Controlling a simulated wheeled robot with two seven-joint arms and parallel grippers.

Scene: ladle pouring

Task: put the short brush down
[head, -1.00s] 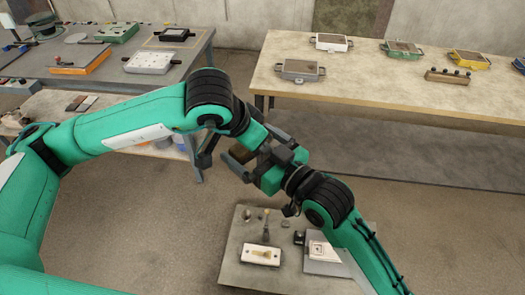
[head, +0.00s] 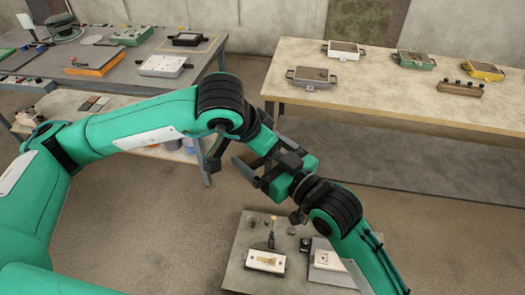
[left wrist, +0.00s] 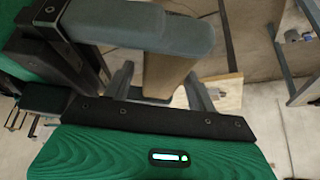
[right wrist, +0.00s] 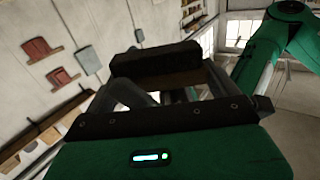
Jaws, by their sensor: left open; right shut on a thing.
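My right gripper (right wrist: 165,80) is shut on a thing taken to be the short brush. Only a dark brown strip (right wrist: 178,82) shows below its black finger in the right wrist view, so its shape is hidden. My left gripper (left wrist: 155,62) is open; a brown surface shows beyond its grey finger in the left wrist view. In the head view both grippers are close together above the floor, behind the small low table (head: 236,272), and overlap in the picture. A white tray (head: 252,265) with a tan piece lies on that table. A small upright-looking tool (head: 271,239) is behind it.
A white-and-grey item (head: 326,259) sits at the low table's right. A long wooden table (head: 300,98) with lidded boxes stands at the back right. A grey bench (head: 120,72) with tools stands at the back left. Bare floor lies between.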

